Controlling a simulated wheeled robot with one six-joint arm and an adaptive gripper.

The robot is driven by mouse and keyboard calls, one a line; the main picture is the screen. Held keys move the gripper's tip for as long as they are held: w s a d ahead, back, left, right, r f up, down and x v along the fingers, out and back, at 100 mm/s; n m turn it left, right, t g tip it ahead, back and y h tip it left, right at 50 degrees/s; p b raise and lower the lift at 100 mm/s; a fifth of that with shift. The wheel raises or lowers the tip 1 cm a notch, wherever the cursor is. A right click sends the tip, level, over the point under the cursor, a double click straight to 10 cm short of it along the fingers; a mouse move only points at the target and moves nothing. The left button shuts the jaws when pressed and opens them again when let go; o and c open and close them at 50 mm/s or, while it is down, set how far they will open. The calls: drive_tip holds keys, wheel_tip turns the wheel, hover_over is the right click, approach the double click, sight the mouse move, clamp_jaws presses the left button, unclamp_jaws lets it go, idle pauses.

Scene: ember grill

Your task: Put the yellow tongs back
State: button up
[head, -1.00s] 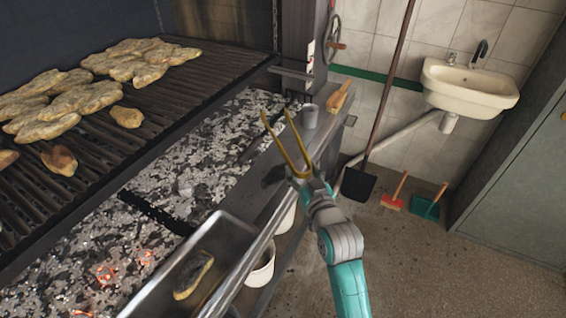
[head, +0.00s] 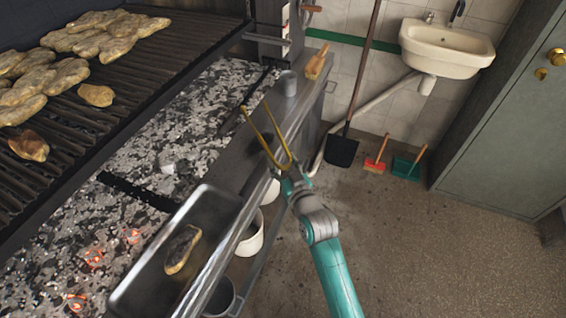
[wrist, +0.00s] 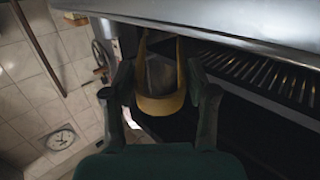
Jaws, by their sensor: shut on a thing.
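The yellow tongs (head: 270,142) are held up in my gripper (head: 284,168), with their two arms spread and pointing away toward the steel ledge in front of the grill. In the wrist view the bend of the tongs (wrist: 160,105) sits between the two dark fingers of my gripper (wrist: 163,92). In the head view the tongs overlap the ledge (head: 225,178); I cannot tell whether they touch it.
A metal tray (head: 215,205) with a piece of food (head: 182,250) lies on the ledge. A grey cup (head: 289,84) and a wooden-handled brush (head: 317,62) stand farther along. Glowing embers (head: 95,258) lie under the grill grate (head: 120,110).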

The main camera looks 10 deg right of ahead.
drive_tip(key=o, duration=0.7)
drive_tip(key=shift+o, duration=0.2)
drive_tip(key=shift+s, duration=0.1)
drive_tip(key=s+d+r, duration=0.1)
drive_tip(key=s, duration=1)
drive_tip(key=shift+s+d, duration=0.35)
drive_tip(key=s+d+f+m+g+h, duration=0.1)
drive_tip(key=s+d+f, duration=0.1)
drive_tip(key=s, duration=1.2)
drive_tip(key=s+d+f+h, duration=0.1)
drive_tip(key=s+d+f, duration=0.15)
drive_tip(key=s, duration=1.15)
drive_tip(key=s+r+g, duration=0.1)
drive_tip(key=s+r, duration=0.3)
drive_tip(key=s, duration=0.5)
drive_tip(key=shift+s+a+m, duration=0.2)
drive_tip(key=shift+s+m, duration=0.1)
drive_tip(key=shift+s, duration=0.1)
